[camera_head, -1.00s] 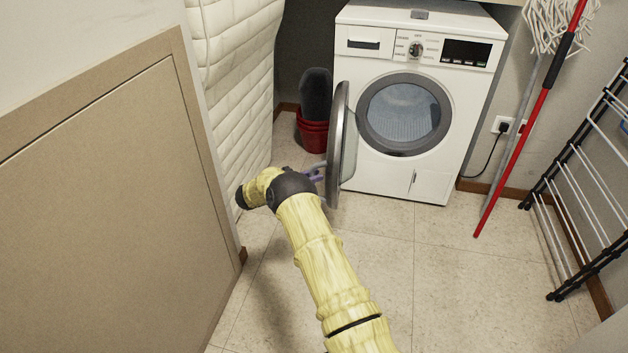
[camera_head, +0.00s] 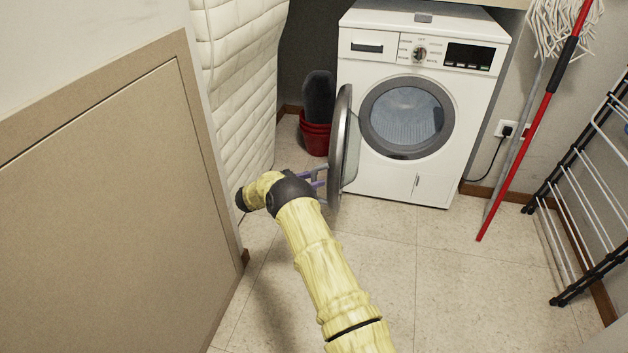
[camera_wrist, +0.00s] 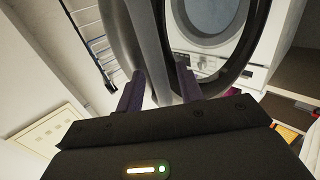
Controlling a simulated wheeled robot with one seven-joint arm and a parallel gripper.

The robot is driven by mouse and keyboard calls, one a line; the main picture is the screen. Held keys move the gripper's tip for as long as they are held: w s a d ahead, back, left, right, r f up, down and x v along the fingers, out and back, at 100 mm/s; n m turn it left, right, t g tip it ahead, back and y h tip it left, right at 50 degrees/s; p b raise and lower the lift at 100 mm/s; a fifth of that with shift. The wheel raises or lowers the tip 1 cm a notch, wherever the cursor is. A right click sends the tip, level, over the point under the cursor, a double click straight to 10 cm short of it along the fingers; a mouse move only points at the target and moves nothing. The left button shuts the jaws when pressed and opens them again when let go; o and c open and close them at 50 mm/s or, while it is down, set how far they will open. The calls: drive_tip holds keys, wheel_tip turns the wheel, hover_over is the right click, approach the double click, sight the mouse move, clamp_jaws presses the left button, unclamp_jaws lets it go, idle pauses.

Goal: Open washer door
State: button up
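The white washer (camera_head: 385,185) stands at the back with its round door (camera_head: 341,150) swung wide open to the left, seen nearly edge-on. The round drum opening (camera_head: 406,117) is uncovered. My gripper (camera_head: 320,178) is at the left, outer side of the door, near its lower half. In the wrist view, the two purple fingers (camera_wrist: 160,82) are spread apart, with the grey door rim (camera_wrist: 150,40) showing between and beyond them. Whether a finger touches the rim is unclear.
A red bucket (camera_head: 315,138) stands left of the washer. A white quilted mattress (camera_head: 240,85) and a beige panel (camera_head: 100,210) line the left. A red-handled mop (camera_head: 530,135) and a drying rack (camera_head: 580,200) stand right. The middle floor (camera_head: 450,270) is clear.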

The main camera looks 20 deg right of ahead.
drive_tip(key=a+p, duration=0.2)
drive_tip(key=a, duration=0.5)
drive_tip(key=shift+s, duration=0.25)
drive_tip(key=shift+a, duration=0.1)
drive_tip(key=shift+c, duration=0.5)
